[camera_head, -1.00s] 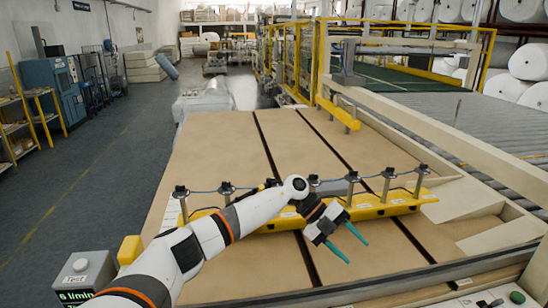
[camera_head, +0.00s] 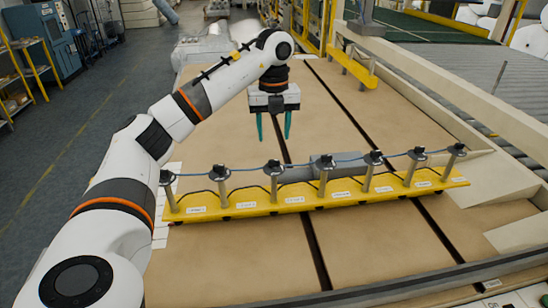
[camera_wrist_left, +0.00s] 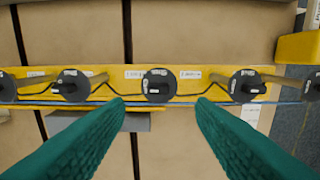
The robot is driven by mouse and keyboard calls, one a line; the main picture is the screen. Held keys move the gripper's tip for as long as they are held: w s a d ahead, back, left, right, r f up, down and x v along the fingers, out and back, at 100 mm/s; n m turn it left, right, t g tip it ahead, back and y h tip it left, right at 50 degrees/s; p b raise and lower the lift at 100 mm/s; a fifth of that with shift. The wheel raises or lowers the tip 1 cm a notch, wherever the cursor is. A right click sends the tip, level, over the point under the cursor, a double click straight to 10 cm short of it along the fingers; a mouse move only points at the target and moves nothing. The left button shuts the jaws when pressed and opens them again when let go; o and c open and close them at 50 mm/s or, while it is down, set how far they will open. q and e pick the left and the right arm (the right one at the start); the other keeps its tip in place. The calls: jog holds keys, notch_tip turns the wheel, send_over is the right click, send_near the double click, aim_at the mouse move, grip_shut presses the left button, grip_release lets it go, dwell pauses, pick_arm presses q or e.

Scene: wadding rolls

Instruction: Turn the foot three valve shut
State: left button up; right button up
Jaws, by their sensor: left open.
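A yellow bar (camera_head: 236,205) lies across the tan table and carries a row of several grey posts with dark round valve caps, linked by a blue hose. The third cap from the left (camera_head: 272,166) is below and in front of my left gripper (camera_head: 274,132), which points down, open and empty, behind the bar. In the left wrist view, one round cap (camera_wrist_left: 159,85) is centred beyond the gap between the teal fingertips (camera_wrist_left: 160,103), apart from them. White labels sit on the bar; I cannot read their numbers. My right gripper is not in view.
The tan table (camera_head: 230,265) has dark slots and is clear in front of the bar. A yellow rail (camera_head: 352,68) and a conveyor (camera_head: 470,80) stand at the back right.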

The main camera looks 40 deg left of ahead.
aim_at(274, 160)
pick_arm(q)
notch_tip(274, 160, down, 4)
jog(key=shift+w+b, duration=0.1)
jog(key=shift+b, duration=0.2)
notch_tip(274, 160, down, 3)
jog(key=shift+a+f+p, duration=0.1)
jog(key=shift+p, duration=0.6)
jog(key=shift+f, duration=0.5)
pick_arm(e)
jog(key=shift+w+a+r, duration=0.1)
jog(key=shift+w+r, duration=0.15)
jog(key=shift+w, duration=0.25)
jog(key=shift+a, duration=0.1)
pick_arm(q)
jog(key=shift+c, duration=1.2)
jog(key=c, duration=0.7)
jog(key=shift+c, duration=0.2)
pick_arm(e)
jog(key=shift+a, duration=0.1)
